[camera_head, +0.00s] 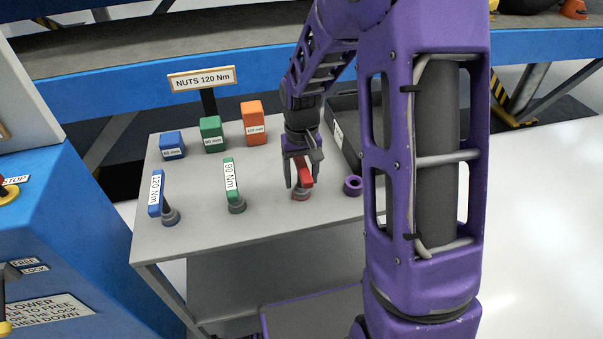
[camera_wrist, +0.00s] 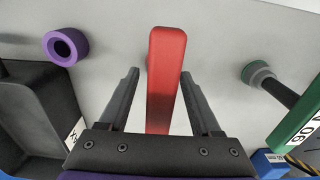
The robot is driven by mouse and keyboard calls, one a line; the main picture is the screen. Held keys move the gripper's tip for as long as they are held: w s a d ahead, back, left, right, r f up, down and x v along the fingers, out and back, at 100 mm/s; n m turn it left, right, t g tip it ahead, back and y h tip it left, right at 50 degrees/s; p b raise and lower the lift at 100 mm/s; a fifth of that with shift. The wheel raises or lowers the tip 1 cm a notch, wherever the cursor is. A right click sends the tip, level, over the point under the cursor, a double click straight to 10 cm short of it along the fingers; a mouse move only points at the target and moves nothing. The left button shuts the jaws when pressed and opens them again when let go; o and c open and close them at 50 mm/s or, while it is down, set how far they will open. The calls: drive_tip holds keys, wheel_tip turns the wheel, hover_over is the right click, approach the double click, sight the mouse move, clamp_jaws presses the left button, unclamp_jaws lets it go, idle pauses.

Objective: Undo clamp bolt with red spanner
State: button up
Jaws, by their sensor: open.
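The red spanner (camera_head: 305,172) stands on the grey table in the head view, its foot in a round grey base. In the wrist view the red spanner (camera_wrist: 165,75) runs up the middle of the picture. My gripper (camera_head: 302,180) is at the red spanner, pointing down, with its fingers apart. In the wrist view my gripper (camera_wrist: 160,85) has one finger on each side of the red spanner, with a gap showing on both sides. The spanner's label is not visible. I cannot make out a clamp bolt in either view.
A blue 120 Nm spanner (camera_head: 156,193) and a green 90 Nm spanner (camera_head: 229,180) stand to the left on the table (camera_head: 190,240). Blue (camera_head: 172,146), green (camera_head: 211,134) and orange (camera_head: 255,123) blocks stand behind. A purple ring (camera_head: 353,186) and a dark tray (camera_head: 346,141) are at right.

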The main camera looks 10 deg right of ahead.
clamp_jaws()
idle(0.4)
wheel_tip(320, 180, up, 10)
drive_tip(key=shift+r+p, duration=0.1)
drive_tip(key=shift+p, duration=0.7)
drive_tip(key=c, duration=0.8)
unclamp_jaws()
clamp_jaws()
